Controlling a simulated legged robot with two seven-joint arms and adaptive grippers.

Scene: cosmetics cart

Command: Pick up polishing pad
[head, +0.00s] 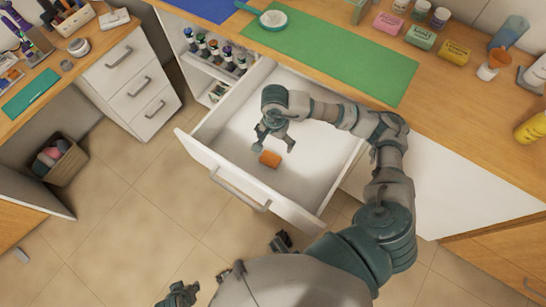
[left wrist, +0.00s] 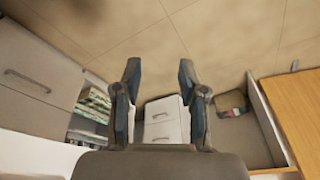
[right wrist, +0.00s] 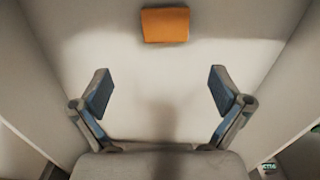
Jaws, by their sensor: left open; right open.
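An orange block, which appears to be the polishing pad (head: 270,159), lies on the floor of the open white drawer (head: 310,168). In the right wrist view the orange pad (right wrist: 165,25) is at the top centre, beyond my fingertips. My right gripper (head: 273,145) is inside the drawer area, just behind and above the pad. Its two fingers are spread and empty, as the right wrist view also shows (right wrist: 160,82). My left gripper (left wrist: 159,75) is open and empty, with the tiled floor and cabinets beyond it.
The drawer walls surround my right gripper, and its front panel (head: 215,176) has a handle. Bottles stand in a side shelf (head: 215,55). The drawer is otherwise empty.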

